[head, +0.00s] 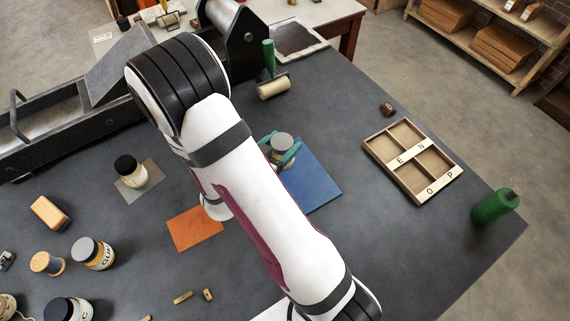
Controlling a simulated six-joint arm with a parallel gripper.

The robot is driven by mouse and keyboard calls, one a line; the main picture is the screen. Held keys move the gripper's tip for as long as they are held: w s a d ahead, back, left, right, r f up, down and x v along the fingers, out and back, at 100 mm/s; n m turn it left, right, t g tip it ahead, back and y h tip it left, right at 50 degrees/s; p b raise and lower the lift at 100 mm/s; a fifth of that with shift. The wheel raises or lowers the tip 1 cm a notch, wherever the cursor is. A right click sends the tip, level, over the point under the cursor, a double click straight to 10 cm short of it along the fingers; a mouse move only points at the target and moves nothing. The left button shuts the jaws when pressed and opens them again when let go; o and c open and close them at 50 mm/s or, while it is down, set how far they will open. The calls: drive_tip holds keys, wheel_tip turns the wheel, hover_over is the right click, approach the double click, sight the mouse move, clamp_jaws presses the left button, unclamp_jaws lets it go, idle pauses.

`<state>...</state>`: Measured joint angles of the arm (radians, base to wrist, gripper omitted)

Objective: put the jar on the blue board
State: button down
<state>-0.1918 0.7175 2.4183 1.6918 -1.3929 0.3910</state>
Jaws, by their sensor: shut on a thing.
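A jar with a grey lid (283,141) is between the teal fingers of my gripper (281,152), which is shut on it. The jar looks upright, with its lower part partly hidden by the fingers and my arm. The blue board (318,183) lies flat on the dark table, right of my arm, which covers its left part. The jar and gripper are at the board's upper left corner. I cannot tell whether the jar touches the board or hangs above it.
An orange board (193,230) lies left of my arm. A black-lidded jar (128,167) stands on a grey-green board (150,183). Other jars (88,250) are at lower left. A roller (273,88), a divided wooden tray (410,160) and a green bottle (492,207) are to the right.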

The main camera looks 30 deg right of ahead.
wheel_tip(320, 180, down, 4)
drive_tip(key=shift+f, duration=0.25)
drive_tip(key=shift+c, duration=0.5)
unclamp_jaws()
drive_tip(key=shift+f, duration=0.1)
